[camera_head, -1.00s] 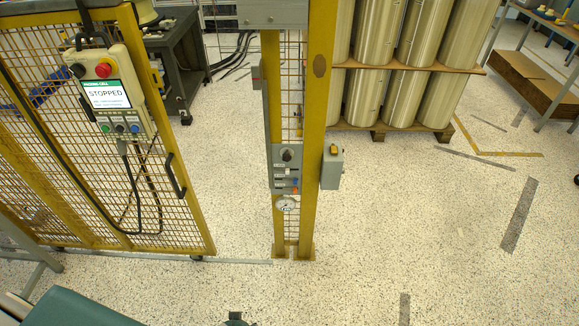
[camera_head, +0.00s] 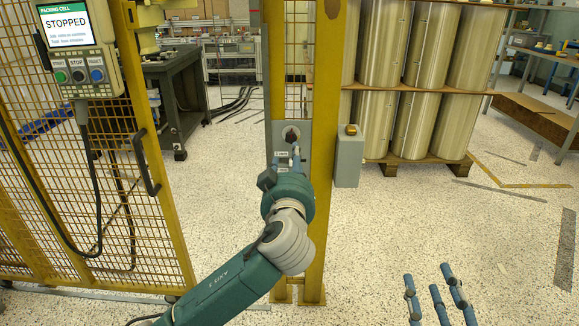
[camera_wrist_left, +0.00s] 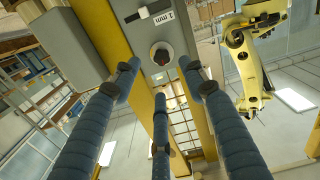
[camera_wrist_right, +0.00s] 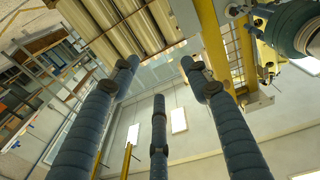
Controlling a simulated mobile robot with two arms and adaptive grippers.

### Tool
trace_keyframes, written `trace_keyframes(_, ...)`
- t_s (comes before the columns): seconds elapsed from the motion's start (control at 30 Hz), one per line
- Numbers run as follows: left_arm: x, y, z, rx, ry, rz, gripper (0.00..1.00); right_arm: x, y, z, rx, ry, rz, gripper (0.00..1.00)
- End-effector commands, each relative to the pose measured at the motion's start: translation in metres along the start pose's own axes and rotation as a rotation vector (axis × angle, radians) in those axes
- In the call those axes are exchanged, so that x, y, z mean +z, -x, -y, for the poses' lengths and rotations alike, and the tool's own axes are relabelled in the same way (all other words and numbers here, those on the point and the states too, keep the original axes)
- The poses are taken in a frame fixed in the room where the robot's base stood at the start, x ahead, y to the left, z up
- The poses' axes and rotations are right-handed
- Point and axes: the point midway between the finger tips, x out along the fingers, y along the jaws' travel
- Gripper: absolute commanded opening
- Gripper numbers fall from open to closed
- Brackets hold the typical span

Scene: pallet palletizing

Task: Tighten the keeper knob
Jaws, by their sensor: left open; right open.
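The keeper knob (camera_head: 291,134) is a dark round knob on a grey panel on the yellow post; the left wrist view shows it (camera_wrist_left: 161,55) ahead of the fingertips. My left gripper (camera_head: 296,152) is open just in front of and below the knob. Its three blue fingers (camera_wrist_left: 158,82) are spread around the knob's line of sight, with nothing between them; contact cannot be told. The lower part of the panel is hidden behind my left arm. My right gripper (camera_head: 430,278) is open and empty at the lower right, away from the post.
The mesh gate (camera_head: 165,220) with a pendant reading STOPPED (camera_head: 75,45) stands at the left. A grey box (camera_head: 348,160) is fixed to the post's right side. A pallet of metal cylinders (camera_head: 395,130) stands behind.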

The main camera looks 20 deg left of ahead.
Motion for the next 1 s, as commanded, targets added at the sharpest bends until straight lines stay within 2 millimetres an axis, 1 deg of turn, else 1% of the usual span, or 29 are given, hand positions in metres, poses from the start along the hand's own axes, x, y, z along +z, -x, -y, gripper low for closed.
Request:
trace_keyframes(0.1, -0.007, 0.003, 0.0, 0.002, 0.027, -0.029, 0.43, -0.01, 0.004, 0.001, -0.001, 0.0, -0.037, 0.47)
trace_keyframes(0.17, -0.01, 0.0, -0.001, 0.001, 0.029, -0.033, 0.43, -0.016, 0.004, 0.001, -0.002, -0.001, -0.056, 0.47)
trace_keyframes(0.23, -0.011, -0.009, 0.0, 0.0, 0.028, -0.033, 0.43, -0.023, 0.004, 0.002, -0.004, -0.001, -0.086, 0.47)
trace_keyframes(0.37, -0.011, -0.032, 0.0, -0.001, 0.026, -0.033, 0.43, -0.043, 0.005, 0.004, -0.008, -0.004, -0.176, 0.47)
trace_keyframes(0.5, -0.011, -0.06, 0.0, -0.002, 0.026, -0.03, 0.43, -0.068, 0.01, 0.007, -0.015, -0.008, -0.295, 0.47)
trace_keyframes(0.6, -0.012, -0.077, 0.0, -0.001, 0.026, -0.03, 0.43, -0.085, 0.016, 0.009, -0.019, -0.011, -0.371, 0.47)
trace_keyframes(0.7, -0.012, -0.09, 0.0, 0.0, 0.027, -0.03, 0.43, -0.097, 0.021, 0.01, -0.022, -0.013, -0.431, 0.47)
trace_keyframes(0.83, -0.012, -0.1, -0.001, 0.001, 0.027, -0.029, 0.43, -0.107, 0.026, 0.011, -0.024, -0.015, -0.479, 0.47)
trace_keyframes(1.0, -0.012, -0.103, -0.001, 0.001, 0.028, -0.027, 0.43, -0.112, 0.028, 0.011, -0.025, -0.016, -0.496, 0.47)
